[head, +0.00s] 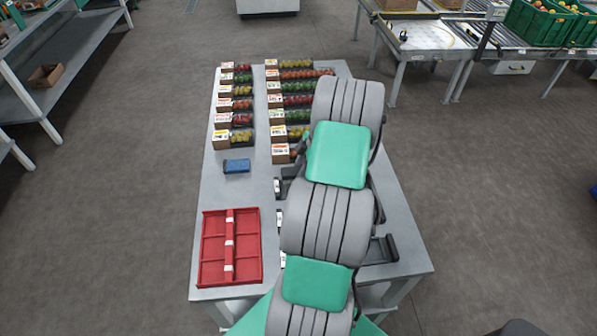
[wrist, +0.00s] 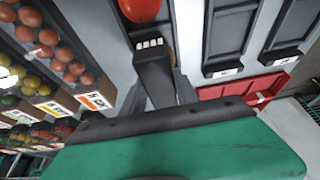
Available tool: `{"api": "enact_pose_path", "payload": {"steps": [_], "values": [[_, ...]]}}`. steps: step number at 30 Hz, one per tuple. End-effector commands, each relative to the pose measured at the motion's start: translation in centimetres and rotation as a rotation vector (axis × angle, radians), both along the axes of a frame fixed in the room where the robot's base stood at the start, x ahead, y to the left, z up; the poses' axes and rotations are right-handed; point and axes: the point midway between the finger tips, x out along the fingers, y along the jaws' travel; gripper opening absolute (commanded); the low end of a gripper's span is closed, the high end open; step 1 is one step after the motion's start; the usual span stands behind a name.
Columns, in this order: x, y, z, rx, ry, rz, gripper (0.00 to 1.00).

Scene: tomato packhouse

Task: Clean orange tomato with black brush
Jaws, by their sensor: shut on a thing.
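A round orange-red tomato (wrist: 140,9) shows at the top edge of the wrist view, partly cut off. A black brush (wrist: 153,68) with a pale bristle-like patch at its far end points toward the tomato. A small gap seems to lie between them in the picture; I cannot tell whether they touch. My gripper (wrist: 159,88) is shut on the brush, with the fingers mostly hidden behind my green wrist housing. In the head view, my arm hides the gripper, the brush and this tomato.
Black trays (wrist: 232,36) lie right of the brush. Boxed small tomatoes (head: 236,120) fill the table's back. Bare tabletop (head: 208,180) shows at the left edge.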

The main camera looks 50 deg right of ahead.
Motion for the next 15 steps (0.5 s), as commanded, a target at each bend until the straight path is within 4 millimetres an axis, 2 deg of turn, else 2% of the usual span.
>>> {"api": "enact_pose_path", "payload": {"steps": [15], "values": [[-1.3, -1.6, 0.0, 0.0, 0.0, 0.0, 0.04]]}}
